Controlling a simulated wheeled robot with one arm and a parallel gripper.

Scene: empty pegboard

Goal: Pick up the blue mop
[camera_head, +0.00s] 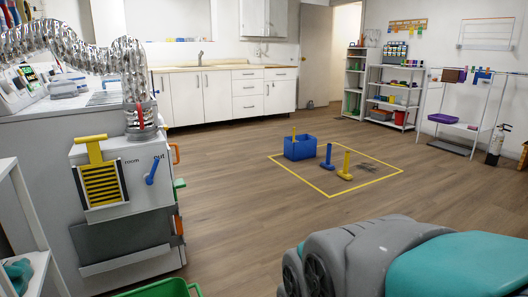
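A short blue upright tool (327,157) with a wide foot stands on the floor inside a yellow-taped square. It is the blue thing here that looks most like a mop, but it is too small to be sure. Its foot rests on the floor just right of a blue bin (299,150). A similar yellow upright tool (345,166) stands close to its right. A yellow handle (293,132) sticks up at the blue bin. My gripper is not in view; a large grey and teal part that looks like my own body fills the lower right.
The yellow tape square (386,177) surrounds the bin and tools, with open wood floor around it. A tall white machine (130,215) stands at left, with a green bin (165,288) below. Shelves (401,92), a rack (455,147) and a fire extinguisher (496,147) line the right.

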